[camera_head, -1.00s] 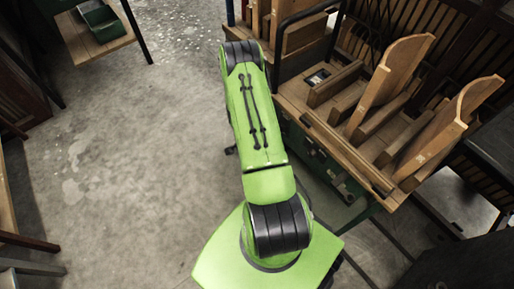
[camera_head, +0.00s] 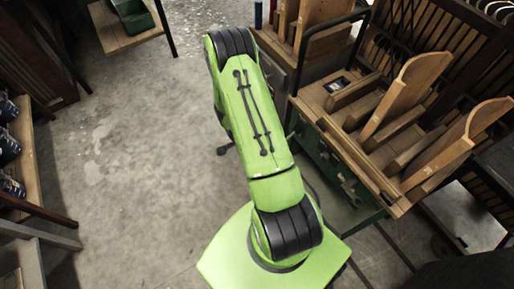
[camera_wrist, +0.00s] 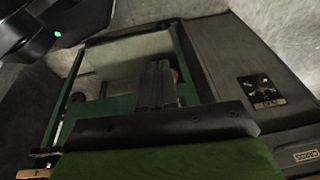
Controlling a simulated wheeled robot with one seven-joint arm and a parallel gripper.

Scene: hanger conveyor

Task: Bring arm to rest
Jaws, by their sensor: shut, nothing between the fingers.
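My green arm (camera_head: 253,120) reaches up the middle of the head view from its green base, above the concrete floor. It bends at a black joint at its far end, and the links beyond that are mostly hidden beneath it. A small dark part pokes out on the arm's left side. My gripper (camera_wrist: 160,82) shows in the wrist view as two dark fingers side by side, shut and empty. It points toward a green metal frame (camera_wrist: 188,62), apart from it as far as I can tell.
A wooden workbench (camera_head: 345,152) with curved boards (camera_head: 405,93) stands close on the arm's right. A shelf with blue items (camera_head: 10,150) is at the left edge. A small table (camera_head: 122,40) with a green bin (camera_head: 133,15) is top left. The floor (camera_head: 140,170) left of the arm is clear.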

